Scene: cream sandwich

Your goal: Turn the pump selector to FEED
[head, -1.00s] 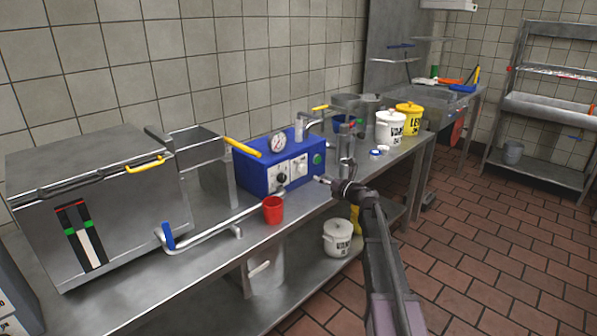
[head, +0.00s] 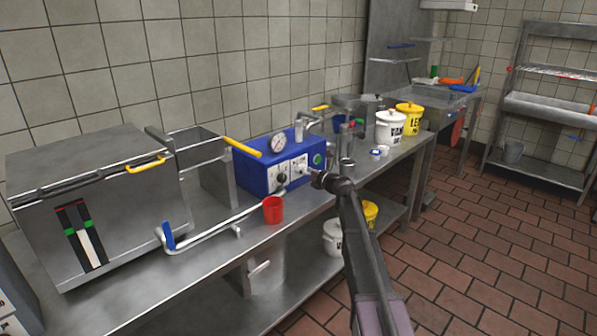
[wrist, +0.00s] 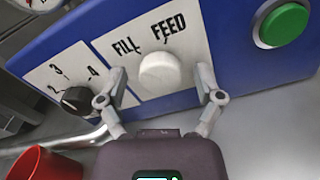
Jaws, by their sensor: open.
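The pump is a blue box (head: 262,172) on the steel counter. In the wrist view its white selector knob (wrist: 160,72) sits on a white plate (wrist: 190,40) below the printed words FILL and FEED. I cannot tell which word the knob points to. My gripper (wrist: 162,88) is open, with one finger on each side of the knob, and a gap shows between the knob and each finger. In the head view my gripper (head: 314,178) is in front of the box's right half.
A black numbered dial (wrist: 77,100) is close to my left finger. A green button (wrist: 283,24) is at the upper right. A red cup (head: 273,210) stands on the counter (head: 215,262) in front of the box. White and yellow buckets stand farther right.

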